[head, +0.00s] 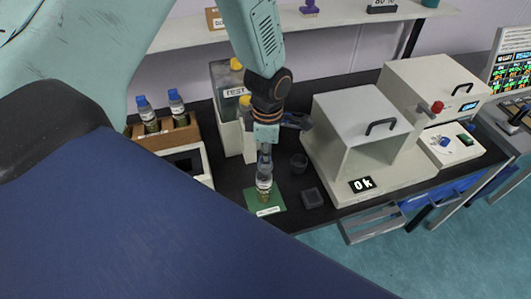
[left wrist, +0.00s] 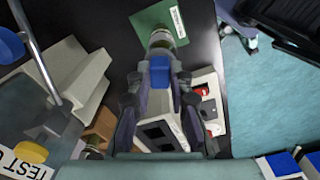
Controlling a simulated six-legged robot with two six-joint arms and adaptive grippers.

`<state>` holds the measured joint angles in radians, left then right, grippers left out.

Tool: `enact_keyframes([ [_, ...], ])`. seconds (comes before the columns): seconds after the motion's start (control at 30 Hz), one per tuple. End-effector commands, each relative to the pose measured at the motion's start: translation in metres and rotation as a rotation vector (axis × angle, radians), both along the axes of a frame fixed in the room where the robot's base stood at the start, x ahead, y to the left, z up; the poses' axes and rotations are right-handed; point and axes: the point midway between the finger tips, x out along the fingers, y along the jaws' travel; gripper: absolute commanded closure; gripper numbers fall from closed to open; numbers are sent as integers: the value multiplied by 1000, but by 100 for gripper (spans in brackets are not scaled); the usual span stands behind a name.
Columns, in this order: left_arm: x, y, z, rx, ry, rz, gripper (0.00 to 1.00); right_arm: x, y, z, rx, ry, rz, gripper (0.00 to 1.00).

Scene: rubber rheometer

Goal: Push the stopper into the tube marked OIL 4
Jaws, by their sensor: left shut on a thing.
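A small clear tube (head: 264,182) with a pale label and brownish contents stands upright on a green mat (head: 275,206); its marking is too small to read. My left gripper (head: 265,150) points down directly over the tube. In the left wrist view, the fingers of my left gripper (left wrist: 160,82) are closed around a blue stopper (left wrist: 160,74). The tube (left wrist: 160,40) lies in line just beyond it, over the green mat (left wrist: 152,20). I cannot tell how deep the stopper sits in the tube.
Blue-capped bottles (head: 150,117) stand in a brown rack (head: 165,136) to the left.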

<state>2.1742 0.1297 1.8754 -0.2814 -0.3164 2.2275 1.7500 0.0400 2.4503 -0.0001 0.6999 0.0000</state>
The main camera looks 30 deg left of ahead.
Motion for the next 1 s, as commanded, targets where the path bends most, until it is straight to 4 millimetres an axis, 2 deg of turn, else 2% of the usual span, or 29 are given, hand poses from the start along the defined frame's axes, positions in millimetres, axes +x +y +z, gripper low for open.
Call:
enact_keyframes([
  [1.0, 0, 0, -27, 0, -1, 0, 100, 0, 0, -15, 0, 0, 0, 100],
])
